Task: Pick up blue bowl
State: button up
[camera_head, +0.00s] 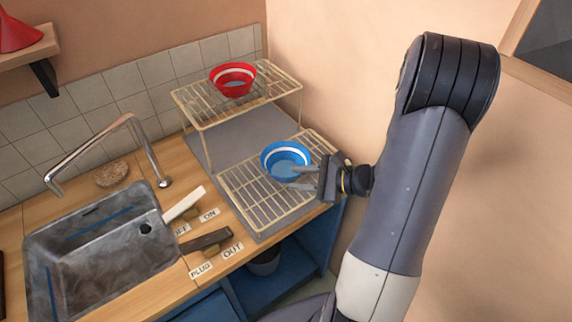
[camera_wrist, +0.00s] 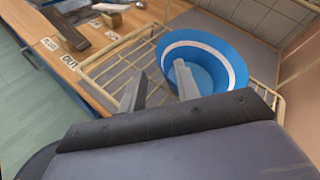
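The blue bowl (camera_head: 276,156) with a white band stands upright on the lower wire rack (camera_head: 250,206) beside the sink. In the wrist view the blue bowl (camera_wrist: 228,50) is just beyond the fingers. My gripper (camera_head: 299,175) reaches in from the right at the bowl's near right side. In the wrist view my gripper (camera_wrist: 159,85) has its two fingers apart. The right fingertip overlaps the bowl's opening and the left fingertip is outside, left of the bowl. The near wall of the bowl lies between the fingers or close to it; contact cannot be told.
A red bowl (camera_head: 232,85) sits on the raised wire shelf (camera_head: 190,108) behind. The metal sink (camera_head: 95,258) and tap (camera_head: 100,140) are to the left. Levers with labels, one reading OUT (camera_head: 232,250), lie between sink and rack. A wall stands close on the right.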

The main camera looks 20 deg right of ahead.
aim_at(291, 178)
jog(key=p+x, duration=0.1)
jog(key=x, duration=0.3)
jog(key=shift+w+d+f, duration=0.1)
grip_shut()
dwell(0.3)
